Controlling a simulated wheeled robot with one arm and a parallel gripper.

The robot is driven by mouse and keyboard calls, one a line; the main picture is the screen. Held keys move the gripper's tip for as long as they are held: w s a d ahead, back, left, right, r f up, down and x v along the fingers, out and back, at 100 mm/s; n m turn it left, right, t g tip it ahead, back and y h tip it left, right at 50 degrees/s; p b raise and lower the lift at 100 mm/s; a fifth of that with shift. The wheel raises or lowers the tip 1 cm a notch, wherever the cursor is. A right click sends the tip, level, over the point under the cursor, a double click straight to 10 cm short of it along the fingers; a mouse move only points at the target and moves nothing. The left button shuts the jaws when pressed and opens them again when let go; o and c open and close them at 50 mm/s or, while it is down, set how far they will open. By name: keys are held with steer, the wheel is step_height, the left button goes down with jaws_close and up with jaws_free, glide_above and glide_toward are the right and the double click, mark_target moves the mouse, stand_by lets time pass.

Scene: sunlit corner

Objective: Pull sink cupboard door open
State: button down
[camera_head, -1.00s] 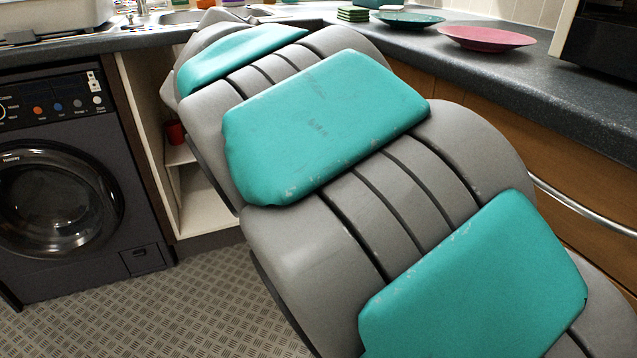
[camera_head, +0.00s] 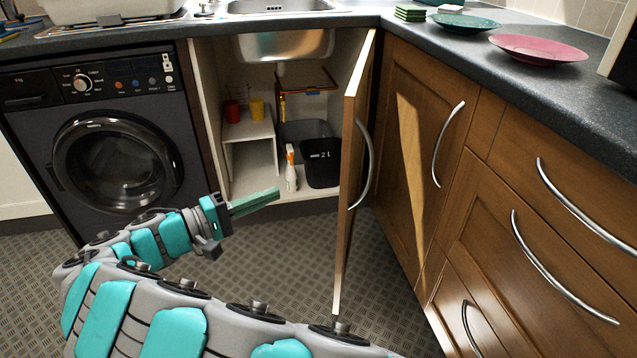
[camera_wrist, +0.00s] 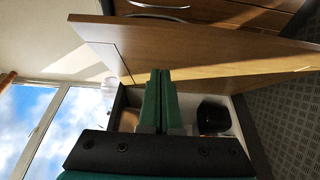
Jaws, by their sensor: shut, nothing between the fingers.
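The sink cupboard door (camera_head: 352,170) stands wide open in the head view, swung out to the right and seen almost edge-on. Its curved metal handle (camera_head: 364,165) is on the side facing right. The cupboard interior (camera_head: 262,172) is exposed below the sink. My gripper (camera_head: 278,194) is shut and empty, in front of the opening and left of the door, apart from the handle. In the wrist view, the green fingers (camera_wrist: 161,98) lie together, with the wooden door panel (camera_wrist: 200,58) behind and above them. I cannot tell there whether they touch it.
Inside the cupboard are a red cup (camera_head: 232,111), a yellow cup (camera_head: 257,108), a spray bottle (camera_head: 291,170) and a black bin (camera_head: 320,163). A washing machine (camera_head: 115,165) stands left. Wooden drawers (camera_head: 540,250) are at the right. The floor (camera_head: 265,275) before the cupboard is clear.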

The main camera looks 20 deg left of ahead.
steer(key=s+d+p+x, duration=0.1)
steer(key=d+x, duration=0.1)
steer(key=x, duration=1)
steer(key=shift+s+d, duration=0.15)
steer(key=shift+d, duration=0.25)
steer(key=shift+d, duration=0.1)
steer(key=w+d+n+y+b, duration=0.1)
steer(key=d+b, duration=0.5)
steer(key=d, duration=0.4)
steer(key=shift+w+d+t, duration=0.3)
steer(key=shift+d+t, duration=0.1)
